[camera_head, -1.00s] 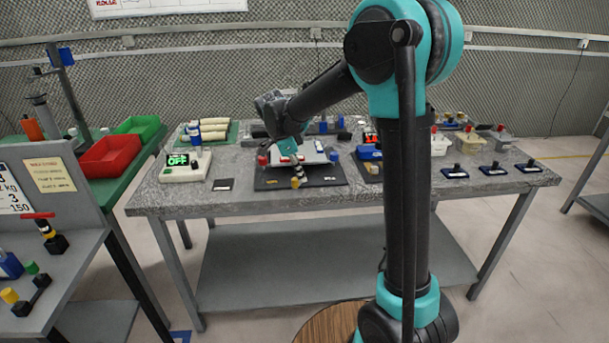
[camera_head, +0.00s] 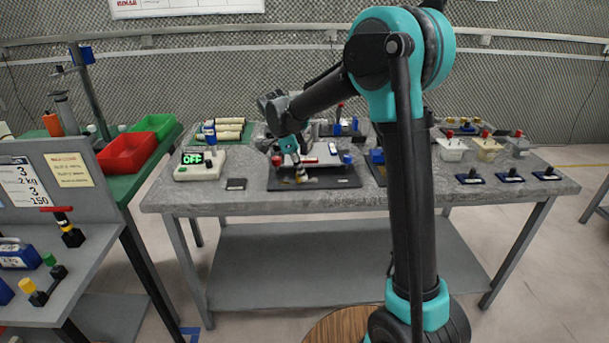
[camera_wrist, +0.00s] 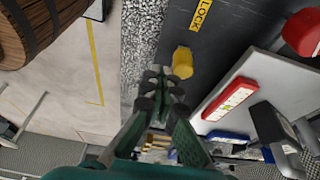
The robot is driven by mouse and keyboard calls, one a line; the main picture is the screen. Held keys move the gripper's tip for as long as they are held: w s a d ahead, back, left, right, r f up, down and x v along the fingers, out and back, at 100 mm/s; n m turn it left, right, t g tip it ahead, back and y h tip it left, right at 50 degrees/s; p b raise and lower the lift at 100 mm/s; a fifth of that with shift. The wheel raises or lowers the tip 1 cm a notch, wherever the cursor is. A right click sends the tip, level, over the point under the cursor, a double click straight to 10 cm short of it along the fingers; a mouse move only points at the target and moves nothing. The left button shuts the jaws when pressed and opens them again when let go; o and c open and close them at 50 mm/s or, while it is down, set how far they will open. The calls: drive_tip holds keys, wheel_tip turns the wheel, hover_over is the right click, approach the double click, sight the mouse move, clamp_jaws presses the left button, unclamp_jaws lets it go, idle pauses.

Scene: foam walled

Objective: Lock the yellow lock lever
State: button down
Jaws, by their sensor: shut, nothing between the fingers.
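The yellow lock lever (camera_wrist: 182,62) stands on a dark board beside a yellow LOCK label (camera_wrist: 203,14) in the wrist view. My gripper (camera_wrist: 163,82) is shut and empty, its fingertips just left of the lever in that picture. I cannot tell whether they touch it. In the head view my gripper (camera_head: 298,172) reaches down over the front of the black board (camera_head: 340,183), and the lever is small and partly hidden there.
On the board is a light panel with a red-and-white strip (camera_wrist: 230,98), a red knob (camera_wrist: 303,32) and a black handle (camera_wrist: 272,124). A box with a green OFF display (camera_head: 200,166) stands left of the board. Crates and a second bench lie further left.

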drive_tip(key=shift+w+a+m, duration=0.2)
drive_tip(key=shift+w+m, duration=0.2)
drive_tip(key=shift+m, duration=0.3)
drive_tip(key=shift+w, duration=0.15)
drive_tip(key=shift+r, duration=0.15)
